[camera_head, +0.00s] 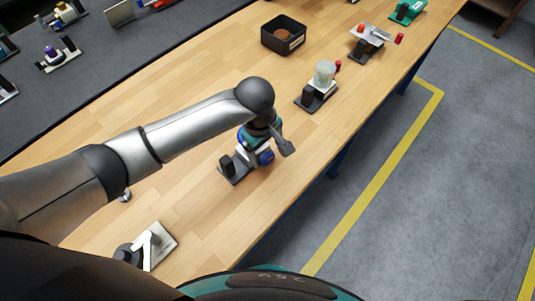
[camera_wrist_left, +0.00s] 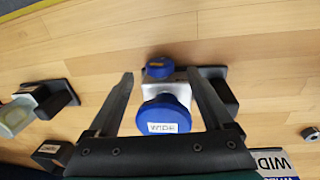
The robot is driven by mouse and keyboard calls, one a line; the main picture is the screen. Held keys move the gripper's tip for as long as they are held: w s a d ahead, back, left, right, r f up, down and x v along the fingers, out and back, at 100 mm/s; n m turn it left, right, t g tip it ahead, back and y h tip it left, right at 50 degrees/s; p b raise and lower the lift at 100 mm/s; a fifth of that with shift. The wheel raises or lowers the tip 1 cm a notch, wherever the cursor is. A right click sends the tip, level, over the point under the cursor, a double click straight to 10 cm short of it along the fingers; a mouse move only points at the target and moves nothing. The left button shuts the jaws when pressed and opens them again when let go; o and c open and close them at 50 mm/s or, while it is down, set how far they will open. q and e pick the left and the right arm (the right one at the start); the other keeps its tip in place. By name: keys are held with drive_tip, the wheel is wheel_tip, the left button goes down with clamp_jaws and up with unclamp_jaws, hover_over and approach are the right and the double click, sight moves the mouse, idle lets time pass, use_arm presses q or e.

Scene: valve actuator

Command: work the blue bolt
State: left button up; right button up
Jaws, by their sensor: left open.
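A small fixture with a white block on a dark base (camera_head: 235,172) stands on the wooden table, partly hidden by my left arm. In the left wrist view it has a large round blue cap (camera_wrist_left: 165,116) labelled "WIDE" and a smaller blue piece (camera_wrist_left: 158,68) beyond it; I cannot tell which is the blue bolt. A blue part (camera_head: 266,157) also shows in the head view. My left gripper (camera_wrist_left: 160,76) is open above the fixture, its fingers on either side of the white block and blue cap. Nothing is held. My right gripper is not in view.
A fixture with a clear cylinder (camera_head: 325,72), one with red knobs (camera_head: 370,38) and a black bin (camera_head: 284,35) stand farther along the table. A plate with a lever (camera_head: 158,243) is near the front. Bare table lies around the fixture; the table's edge is to its right.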

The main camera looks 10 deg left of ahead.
sight(271, 154)
use_arm(q)
wheel_tip(271, 154, down, 3)
drive_tip(key=shift+w+d+f, duration=0.1)
drive_tip(key=shift+w+f, duration=0.05)
drive_tip(key=shift+f, duration=0.5)
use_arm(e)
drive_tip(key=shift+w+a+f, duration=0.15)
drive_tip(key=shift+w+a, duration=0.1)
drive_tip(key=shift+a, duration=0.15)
use_arm(q)
drive_tip(key=shift+c, duration=0.4)
